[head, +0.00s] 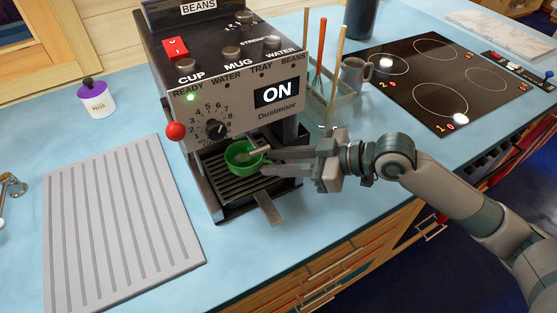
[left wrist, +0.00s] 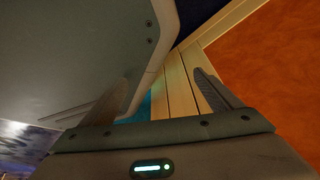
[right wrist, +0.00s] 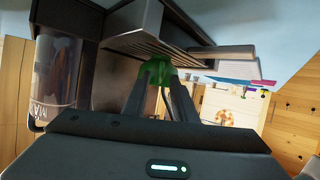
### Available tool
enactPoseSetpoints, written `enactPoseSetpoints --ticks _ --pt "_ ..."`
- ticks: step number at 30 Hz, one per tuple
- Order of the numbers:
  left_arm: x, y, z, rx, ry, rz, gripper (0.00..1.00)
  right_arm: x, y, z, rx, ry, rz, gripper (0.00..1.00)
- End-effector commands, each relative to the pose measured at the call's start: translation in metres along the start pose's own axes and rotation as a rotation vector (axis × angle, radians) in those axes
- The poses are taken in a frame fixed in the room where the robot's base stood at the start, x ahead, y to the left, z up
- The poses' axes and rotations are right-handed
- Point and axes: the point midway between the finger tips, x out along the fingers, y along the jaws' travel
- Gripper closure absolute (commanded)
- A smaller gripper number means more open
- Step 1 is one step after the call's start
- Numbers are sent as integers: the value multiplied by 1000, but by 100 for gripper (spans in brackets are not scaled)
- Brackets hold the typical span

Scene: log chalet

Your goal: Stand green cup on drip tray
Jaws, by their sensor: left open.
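The green cup (head: 243,156) is at the slatted drip tray (head: 238,184) under the front of the coffee machine. I cannot tell whether its base touches the slats. My right gripper (head: 263,161) comes in from the right, with one finger over the cup's inside and the other at its outer side; it is shut on the cup's wall. In the right wrist view the cup (right wrist: 162,66) shows green between and beyond the close-set fingertips, below the tray's slats (right wrist: 150,42). My left gripper (left wrist: 148,90) is open and empty, away from the cup; it is not in the head view.
The coffee machine (head: 207,78) rises behind the tray, with a red ball knob (head: 175,131) at its left. A grey ribbed mat (head: 122,225) lies left. A utensil holder (head: 327,105), a grey mug (head: 355,75) and a black hob (head: 428,80) stand right.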

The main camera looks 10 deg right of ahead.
Motion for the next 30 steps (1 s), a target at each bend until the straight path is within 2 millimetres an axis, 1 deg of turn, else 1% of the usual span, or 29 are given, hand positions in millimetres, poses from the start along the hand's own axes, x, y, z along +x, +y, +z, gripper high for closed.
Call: enactPoseSetpoints --ticks 9,14,17,22,27,30 --pt "-2 0 0 0 -1 0 15 -1 0 -4 -1 1 0 75" --pt "-3 0 5 0 -14 0 15 -13 1 -2 0 -1 1 75" --pt "-5 0 10 0 -26 0 15 -24 1 -2 1 -3 2 75" --pt "-6 -1 26 -1 -60 -2 15 -48 1 -2 -1 -4 2 75" --pt "-5 -2 31 -1 -71 -3 15 -73 1 0 0 -4 2 75" --pt "-4 -3 29 -1 -68 -4 15 -87 1 -1 -1 -3 2 75"
